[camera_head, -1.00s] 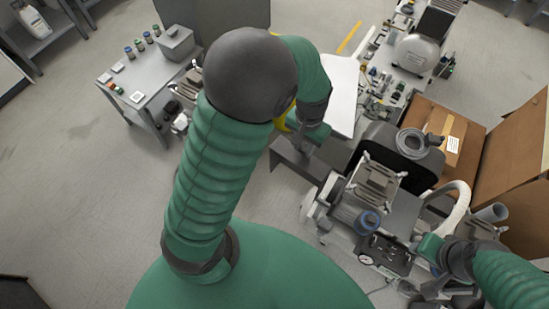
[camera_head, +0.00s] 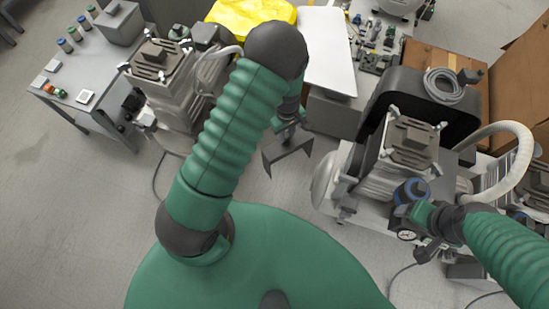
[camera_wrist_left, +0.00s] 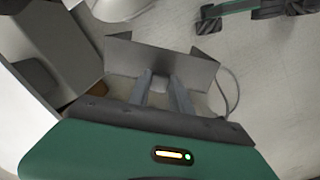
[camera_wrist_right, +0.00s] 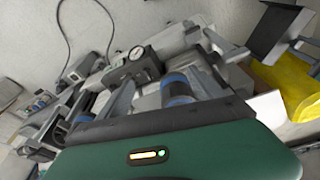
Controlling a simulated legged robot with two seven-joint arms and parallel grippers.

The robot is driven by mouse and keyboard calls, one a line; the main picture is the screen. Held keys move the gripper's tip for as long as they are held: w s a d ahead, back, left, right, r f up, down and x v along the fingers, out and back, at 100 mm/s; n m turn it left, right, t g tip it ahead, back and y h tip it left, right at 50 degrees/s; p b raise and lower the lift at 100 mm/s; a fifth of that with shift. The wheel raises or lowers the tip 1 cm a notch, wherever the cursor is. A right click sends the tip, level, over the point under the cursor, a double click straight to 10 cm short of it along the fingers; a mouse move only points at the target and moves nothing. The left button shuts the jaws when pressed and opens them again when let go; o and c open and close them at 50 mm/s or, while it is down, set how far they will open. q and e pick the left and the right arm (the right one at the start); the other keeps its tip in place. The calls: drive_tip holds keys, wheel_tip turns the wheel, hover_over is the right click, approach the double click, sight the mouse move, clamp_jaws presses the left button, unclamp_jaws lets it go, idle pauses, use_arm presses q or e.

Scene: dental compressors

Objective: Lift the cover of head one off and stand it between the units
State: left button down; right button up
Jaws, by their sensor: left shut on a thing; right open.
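My left gripper (camera_head: 288,128) is shut on a grey bent-plate cover (camera_head: 288,152) and holds it in the gap between the two compressor units. In the left wrist view the cover (camera_wrist_left: 188,68) spans beyond both fingertips (camera_wrist_left: 160,74). The left unit's head (camera_head: 158,52) and the right unit's finned head (camera_head: 412,142) are both in view with nothing over them. My right gripper (camera_head: 408,212) is open beside the right unit, close to a blue-ringed part (camera_head: 412,190). Whether the cover touches the floor cannot be told.
A yellow bag (camera_head: 250,15) and a white panel (camera_head: 326,50) lie behind the gap. A black housing (camera_head: 385,82) with a coiled hose (camera_head: 445,84) backs the right unit. A side table (camera_head: 100,62) stands left. Floor (camera_head: 95,210) at front left is clear.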

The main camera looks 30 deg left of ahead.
use_arm(q)
drive_tip(key=s+a+f+n+b, duration=0.1)
drive_tip(key=f+n+b, duration=0.3)
drive_tip(key=f+b, duration=0.4)
drive_tip(key=s+a+f+n+b, duration=0.1)
drive_tip(key=f+n+b, duration=0.3)
drive_tip(key=f, duration=1.7)
drive_tip(key=a+b, duration=0.1)
drive_tip(key=b, duration=0.3)
drive_tip(key=shift+a+f, duration=0.15)
drive_tip(key=shift+a, duration=0.1)
drive_tip(key=shift+p, duration=0.3)
drive_tip(key=shift+f, duration=0.2)
drive_tip(key=c, duration=1.1)
unclamp_jaws()
